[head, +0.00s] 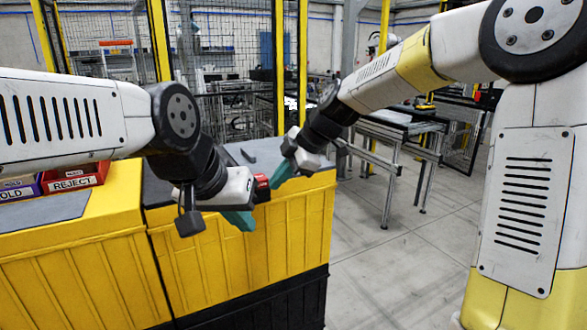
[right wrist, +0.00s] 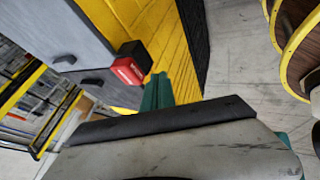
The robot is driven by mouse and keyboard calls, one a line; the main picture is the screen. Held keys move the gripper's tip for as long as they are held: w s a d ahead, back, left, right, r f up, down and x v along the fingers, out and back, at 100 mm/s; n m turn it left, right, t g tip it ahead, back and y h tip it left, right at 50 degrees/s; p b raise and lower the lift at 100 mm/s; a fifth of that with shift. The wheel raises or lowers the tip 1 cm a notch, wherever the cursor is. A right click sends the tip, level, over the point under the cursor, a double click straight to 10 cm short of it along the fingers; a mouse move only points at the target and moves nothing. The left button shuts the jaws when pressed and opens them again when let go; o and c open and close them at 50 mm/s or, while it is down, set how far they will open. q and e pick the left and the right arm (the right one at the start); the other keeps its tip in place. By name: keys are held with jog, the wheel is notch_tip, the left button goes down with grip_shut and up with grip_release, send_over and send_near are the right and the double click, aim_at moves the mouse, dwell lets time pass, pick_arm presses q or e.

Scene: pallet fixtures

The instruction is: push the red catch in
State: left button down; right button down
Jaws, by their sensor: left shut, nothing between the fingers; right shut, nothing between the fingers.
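The red catch (head: 262,182) sits at the top edge of the yellow pallet fixture (head: 290,230), partly hidden by my left gripper in the head view. In the right wrist view the red catch (right wrist: 126,70) shows beside a black block (right wrist: 136,51). My right gripper (head: 279,178) is shut and empty, its teal fingers pointing down just right of the catch. In the right wrist view its fingertips (right wrist: 157,90) appear close to the catch; I cannot tell whether they touch. My left gripper (head: 240,221) is shut and empty, in front of the yellow side, below and left of the catch.
The fixture's grey top (head: 240,155) carries small dark handles (right wrist: 91,81). A red REJECT bin (head: 74,179) and a purple bin (head: 20,187) stand on the left. A roller table (head: 400,125) and mesh fencing are behind. The floor (head: 400,260) to the right is clear.

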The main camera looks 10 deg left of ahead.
aim_at(259, 178)
jog(key=shift+w+a+f, duration=0.4)
jog(key=shift+w+a, duration=0.25)
jog(key=shift+a, duration=0.05)
jog(key=shift+w+a+f, duration=0.45)
jog(key=shift+w+a, duration=0.2)
jog(key=shift+w+a+f, duration=0.4)
jog(key=shift+w+a, duration=0.25)
jog(key=shift+a, duration=0.05)
jog(key=w+a, duration=0.2)
jog(key=w, duration=0.1)
jog(key=shift+r, duration=0.1)
